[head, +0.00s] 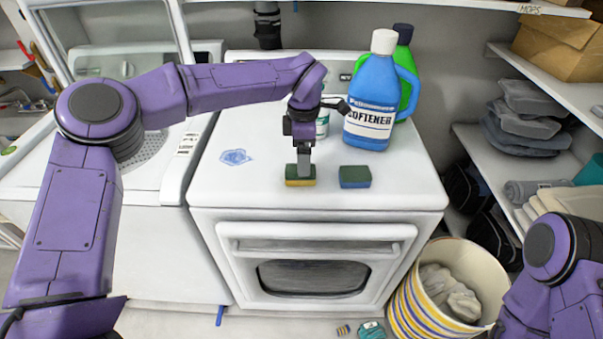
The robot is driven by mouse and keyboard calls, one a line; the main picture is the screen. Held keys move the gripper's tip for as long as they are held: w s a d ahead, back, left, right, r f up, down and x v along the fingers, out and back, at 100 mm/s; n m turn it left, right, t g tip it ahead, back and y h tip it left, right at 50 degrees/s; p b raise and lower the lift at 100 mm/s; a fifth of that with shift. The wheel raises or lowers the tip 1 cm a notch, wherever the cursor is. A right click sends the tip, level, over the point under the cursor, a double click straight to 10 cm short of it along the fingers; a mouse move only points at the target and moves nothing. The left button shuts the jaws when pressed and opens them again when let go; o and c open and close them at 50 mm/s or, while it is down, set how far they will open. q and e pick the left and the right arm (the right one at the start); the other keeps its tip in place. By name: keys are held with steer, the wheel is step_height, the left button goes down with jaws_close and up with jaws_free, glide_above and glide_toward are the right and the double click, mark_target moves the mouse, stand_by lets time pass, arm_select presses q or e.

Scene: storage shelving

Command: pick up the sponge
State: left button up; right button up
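Two sponges lie on the white top of the dryer (240,190). One is a green and yellow sponge (300,181) near the front edge. The other is a green and blue sponge (355,177) a little to its right. My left gripper (303,170) points straight down at the green and yellow sponge, with its fingertips at the sponge's top. The fingers look like one narrow grey shape from here, so I cannot tell whether they are open or closed on it. My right arm shows at the lower right, but its gripper is out of view.
A blue softener bottle (373,95) and a green bottle (405,70) stand behind the sponges. A white container (322,124) is partly hidden behind my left wrist. A striped basket (425,311) with cloth stands on the floor at right. Shelves (490,165) line the right wall.

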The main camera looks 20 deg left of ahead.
arm_select(q)
steer(key=f, duration=0.1)
steer(key=f+p, duration=0.1)
steer(key=f, duration=0.1)
steer(key=f+p, duration=0.1)
steer(key=f, duration=0.1)
steer(key=shift+s+a, duration=0.25)
steer(key=shift+a, duration=0.05)
steer(key=shift+f, duration=0.3)
steer(key=c, duration=1.1)
steer(key=shift+o, duration=0.2)
